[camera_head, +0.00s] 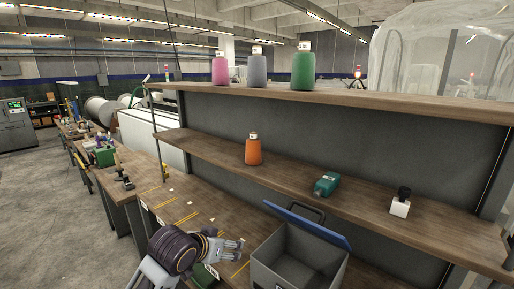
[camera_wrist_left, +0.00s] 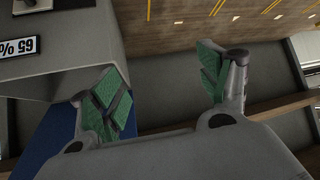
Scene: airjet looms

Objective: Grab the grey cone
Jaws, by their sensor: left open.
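The grey cone (camera_head: 257,68) stands upright on the top shelf in the head view, between a pink cone (camera_head: 220,68) and a green cone (camera_head: 303,68). My left gripper (camera_head: 236,247) is low over the bench, well below and in front of the shelves, left of a grey bin. In the left wrist view its two green-padded fingers (camera_wrist_left: 164,92) are spread apart with nothing between them. The grey cone does not show in the left wrist view. My right gripper is not seen.
The open grey bin (camera_head: 290,262) with a blue lid (camera_head: 308,225) stands beside my left gripper. The top shelf's right part is clear.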

